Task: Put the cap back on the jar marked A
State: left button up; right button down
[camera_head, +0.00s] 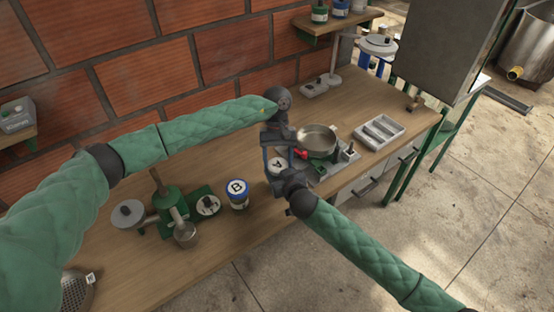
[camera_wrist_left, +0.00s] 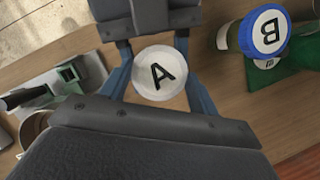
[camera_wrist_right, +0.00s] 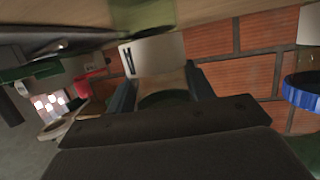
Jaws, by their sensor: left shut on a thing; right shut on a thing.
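The white cap marked A (camera_wrist_left: 160,73) lies between the blue fingers of my left gripper (camera_wrist_left: 158,88), which is shut on it; the cap also shows in the head view (camera_head: 279,165). The jar (camera_wrist_right: 155,54) has a pale label band and greenish glass. My right gripper (camera_wrist_right: 160,85) is shut around its label from the side. The right wrist picture is upside down, with the table at its top. The cap is over the jar, but I cannot tell whether it touches or is seated, as the rim is hidden.
Jar B (camera_head: 238,194), with its blue-edged lid, stands just left of my grippers. A metal pan (camera_head: 318,140) and a compartment tray (camera_head: 380,132) are to the right. A green device (camera_head: 172,210) stands at the left. The table's front edge is close to my right arm.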

pick_arm(q)
jog(key=m+y, duration=0.1)
jog(key=m, duration=0.1)
jog(key=m+y, duration=0.1)
jog(key=m, duration=0.1)
jog(key=shift+d+m, duration=0.2)
jog(key=shift+m, duration=0.2)
jog(key=m+y, duration=0.1)
jog(key=m, duration=0.2)
jog(key=shift+t, duration=0.4)
jog(key=o, duration=0.9)
jog(key=shift+o, duration=0.2)
jog(key=shift+s+d, duration=0.1)
jog(key=shift+d, duration=0.05)
jog(key=shift+r, duration=0.15)
jog(key=shift+m, duration=0.3)
jog(key=shift+r, duration=2.4)
jog(key=shift+f, duration=0.15)
